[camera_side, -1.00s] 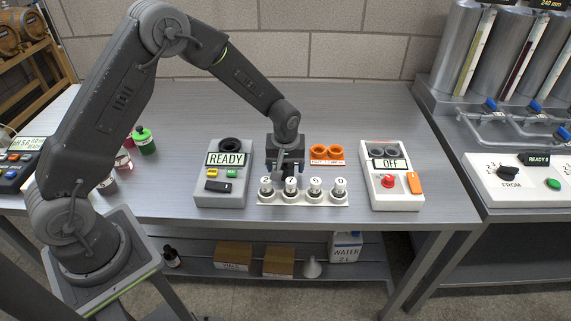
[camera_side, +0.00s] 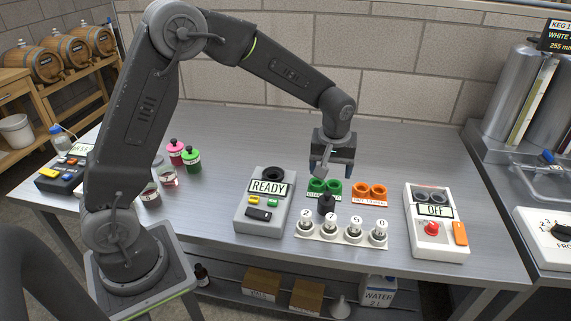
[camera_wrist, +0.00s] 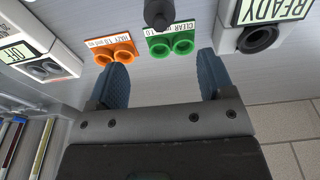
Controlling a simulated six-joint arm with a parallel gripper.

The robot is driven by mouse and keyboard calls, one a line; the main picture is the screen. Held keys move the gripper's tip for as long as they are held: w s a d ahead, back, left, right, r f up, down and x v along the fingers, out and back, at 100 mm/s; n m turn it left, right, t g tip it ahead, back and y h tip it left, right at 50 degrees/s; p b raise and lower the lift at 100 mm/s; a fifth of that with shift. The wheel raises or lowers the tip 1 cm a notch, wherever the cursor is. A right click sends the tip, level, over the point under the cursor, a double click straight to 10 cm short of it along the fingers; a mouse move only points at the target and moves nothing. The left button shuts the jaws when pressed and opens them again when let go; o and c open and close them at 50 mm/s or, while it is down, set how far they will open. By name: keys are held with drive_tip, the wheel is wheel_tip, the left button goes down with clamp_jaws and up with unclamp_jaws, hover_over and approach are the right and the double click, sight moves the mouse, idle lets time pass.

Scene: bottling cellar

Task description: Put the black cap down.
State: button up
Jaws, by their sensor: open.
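The black cap (camera_side: 326,203) stands upright on the table, in front of the green twin holder (camera_side: 324,187) and behind the row of white-topped vials (camera_side: 342,234). In the wrist view the black cap (camera_wrist: 158,14) shows at the top edge, partly cut off, beside the green holder (camera_wrist: 171,44). My gripper (camera_side: 322,172) is above and behind the cap, clear of it. Its two blue fingers (camera_wrist: 163,72) are apart in the wrist view with nothing between them.
An orange twin holder (camera_side: 370,193) is right of the green one. A grey meter reading READY (camera_side: 264,205) stands to the left. A white box reading OFF (camera_side: 436,225) stands to the right. Pink and green bottles (camera_side: 190,158) are at the left. The table behind is clear.

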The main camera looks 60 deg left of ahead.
drive_tip(key=s+r+m+t, duration=0.2)
drive_tip(key=s+r+m, duration=0.3)
drive_tip(key=s+r, duration=0.8)
drive_tip(key=s+d+r+m+t+h, duration=0.1)
drive_tip(key=s+m, duration=0.3)
drive_tip(key=s, duration=0.8)
drive_tip(key=shift+s+d+t, duration=0.25)
drive_tip(key=shift+s+t, duration=0.15)
drive_tip(key=shift+t, duration=0.3)
